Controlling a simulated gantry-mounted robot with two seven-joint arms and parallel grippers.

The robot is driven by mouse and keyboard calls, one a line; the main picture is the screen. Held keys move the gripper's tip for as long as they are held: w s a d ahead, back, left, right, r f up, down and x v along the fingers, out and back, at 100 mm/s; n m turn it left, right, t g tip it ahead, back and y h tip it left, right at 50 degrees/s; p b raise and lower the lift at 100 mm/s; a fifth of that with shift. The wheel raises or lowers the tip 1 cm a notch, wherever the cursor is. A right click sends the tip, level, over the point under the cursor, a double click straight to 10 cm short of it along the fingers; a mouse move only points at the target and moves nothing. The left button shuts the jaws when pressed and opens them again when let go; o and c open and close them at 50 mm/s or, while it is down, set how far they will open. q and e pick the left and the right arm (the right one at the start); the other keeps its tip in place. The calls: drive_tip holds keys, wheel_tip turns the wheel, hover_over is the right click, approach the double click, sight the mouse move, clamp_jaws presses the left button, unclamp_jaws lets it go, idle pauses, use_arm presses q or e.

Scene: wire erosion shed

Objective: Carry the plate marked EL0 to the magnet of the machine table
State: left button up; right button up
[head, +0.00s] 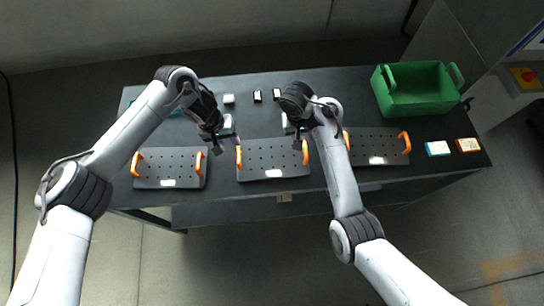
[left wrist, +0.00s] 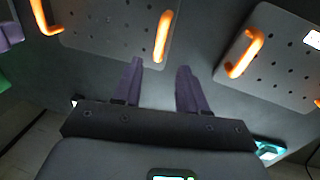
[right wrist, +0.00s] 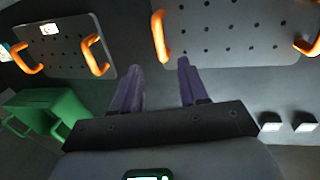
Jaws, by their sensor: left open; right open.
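Three dark perforated plates with orange end handles lie in a row on the bench: a left plate (head: 170,160), a middle plate (head: 262,160) and a right plate (head: 372,147). Each has a white label on its front edge, too small to read, so I cannot tell which is EL0. My left gripper (head: 219,150) is open and empty above the gap between left and middle plates; its fingers (left wrist: 158,75) point there. My right gripper (head: 298,140) is open and empty near the middle plate's right handle; its fingers (right wrist: 160,78) show no grasp. I cannot identify the magnet.
A green crate (head: 415,107) stands at the back right of the bench. Small blocks (head: 229,99) sit along the back. A teal box (head: 438,148) and an orange box (head: 467,145) lie at the right end. A red button on yellow (head: 525,77) is at the far right.

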sight(238, 154)
use_arm(q)
drive_tip(key=shift+f, duration=0.15)
use_arm(e)
drive_tip(key=shift+f, duration=0.15)
use_arm(q)
drive_tip(key=f, duration=0.2)
drive_tip(key=d+f, duration=0.1)
drive_tip(key=f, duration=0.3)
drive_tip(key=shift+d+f, duration=0.35)
use_arm(e)
drive_tip(key=f, duration=0.2)
drive_tip(key=d+f, duration=0.1)
drive_tip(key=f, duration=0.3)
drive_tip(key=shift+d+f, duration=0.3)
use_arm(q)
drive_tip(key=shift+f, duration=0.7)
use_arm(e)
drive_tip(key=shift+f, duration=0.7)
use_arm(q)
drive_tip(key=shift+d+f, duration=0.15)
drive_tip(key=shift+f, duration=0.95)
use_arm(e)
drive_tip(key=shift+d+f, duration=0.25)
drive_tip(key=shift+f, duration=0.9)
use_arm(q)
drive_tip(key=shift+c, duration=0.4)
use_arm(e)
drive_tip(key=shift+c, duration=0.3)
